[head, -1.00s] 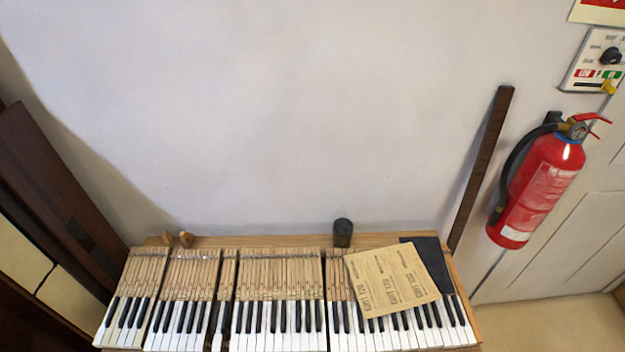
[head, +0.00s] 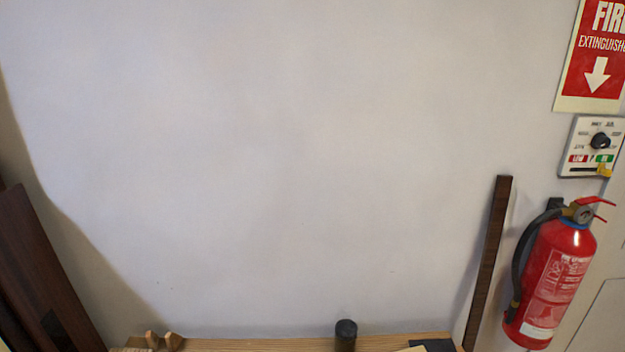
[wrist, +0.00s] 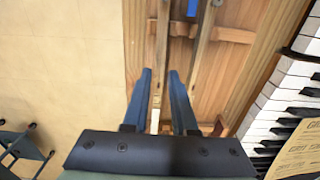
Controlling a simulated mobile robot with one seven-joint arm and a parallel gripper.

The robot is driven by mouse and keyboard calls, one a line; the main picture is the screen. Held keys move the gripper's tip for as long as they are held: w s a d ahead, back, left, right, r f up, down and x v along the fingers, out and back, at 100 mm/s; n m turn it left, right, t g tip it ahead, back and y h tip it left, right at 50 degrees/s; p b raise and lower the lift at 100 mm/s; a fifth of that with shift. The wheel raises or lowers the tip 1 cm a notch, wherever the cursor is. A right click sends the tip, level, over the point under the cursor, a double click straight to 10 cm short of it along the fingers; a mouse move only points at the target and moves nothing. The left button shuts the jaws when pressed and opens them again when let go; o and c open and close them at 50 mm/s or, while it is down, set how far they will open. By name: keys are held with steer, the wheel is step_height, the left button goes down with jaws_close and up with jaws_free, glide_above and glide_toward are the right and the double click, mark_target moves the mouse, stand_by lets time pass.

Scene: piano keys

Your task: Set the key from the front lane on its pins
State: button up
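In the wrist view my gripper (wrist: 160,74) points into a shallow wooden tray (wrist: 232,65), its two blue fingers apart. A long, narrow wooden key (wrist: 163,40) runs lengthwise between the fingers, with a pale end close to the palm. I see gaps beside it and cannot tell whether either finger touches it. A second long wooden piece (wrist: 200,50) lies to its right, by the right fingertip. The piano keyboard (wrist: 270,105) shows at the right edge of the wrist view. The pins are not visible. My gripper is not in the head view.
A tan printed sheet (wrist: 305,150) lies over the keys at the lower right. Pale tiled floor (wrist: 60,60) is left of the tray. In the head view a dark cylinder (head: 345,335) stands on the wooden ledge (head: 250,345); a fire extinguisher (head: 555,280) hangs at right.

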steer(key=shift+f+b, duration=0.6)
steer(key=shift+f, duration=0.3)
jaws_close()
stand_by(1.5)
